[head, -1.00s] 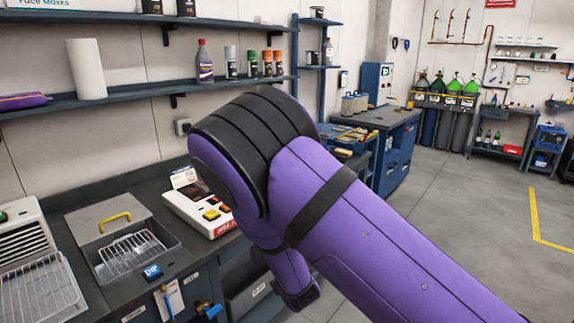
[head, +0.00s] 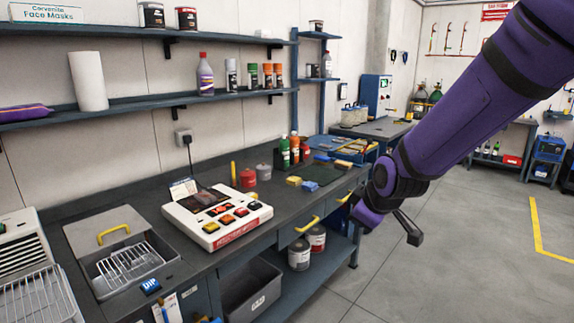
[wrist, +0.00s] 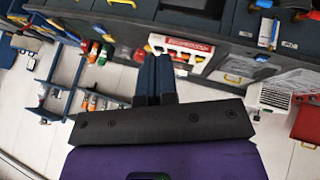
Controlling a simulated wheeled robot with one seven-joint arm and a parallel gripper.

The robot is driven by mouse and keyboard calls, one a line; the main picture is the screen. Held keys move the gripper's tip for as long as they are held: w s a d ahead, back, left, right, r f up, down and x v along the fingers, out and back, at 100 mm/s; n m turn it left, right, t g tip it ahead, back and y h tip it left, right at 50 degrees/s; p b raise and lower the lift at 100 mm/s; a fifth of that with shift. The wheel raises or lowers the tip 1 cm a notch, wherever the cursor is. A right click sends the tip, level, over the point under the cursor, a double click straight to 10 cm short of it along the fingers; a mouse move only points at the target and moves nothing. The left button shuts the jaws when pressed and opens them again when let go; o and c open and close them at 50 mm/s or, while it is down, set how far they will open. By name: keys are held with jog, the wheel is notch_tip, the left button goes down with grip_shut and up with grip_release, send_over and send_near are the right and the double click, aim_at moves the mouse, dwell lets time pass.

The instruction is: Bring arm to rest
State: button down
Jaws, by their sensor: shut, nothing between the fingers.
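My purple arm comes in from the upper right in the head view and bends at a dark joint in front of the workbench (head: 190,268). My gripper shows in the wrist view (wrist: 154,60), its two dark fingers side by side and shut, with nothing between them. It is out over the room, apart from the bench and shelves.
On the bench stand a white control box (head: 217,215) with coloured buttons, a dip tank with a wire basket (head: 125,263), and several bottles and cans. Wall shelves (head: 130,102) run above. The floor at right (head: 460,270) is clear.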

jog(key=s+d+r+m, duration=0.3)
jog(key=s+d+r, duration=0.1)
jog(key=s, duration=0.4)
jog(key=s+d+r+m+g+h, duration=0.1)
jog(key=s+d+r+m, duration=0.3)
jog(key=s, duration=0.5)
jog(key=s+d+r+m+h, duration=0.1)
jog(key=s+d+r+m, duration=0.3)
jog(key=s, duration=0.5)
jog(key=shift+s+d+r+g, duration=0.25)
jog(key=shift+d+r+g, duration=0.15)
jog(key=shift+d+r, duration=0.6)
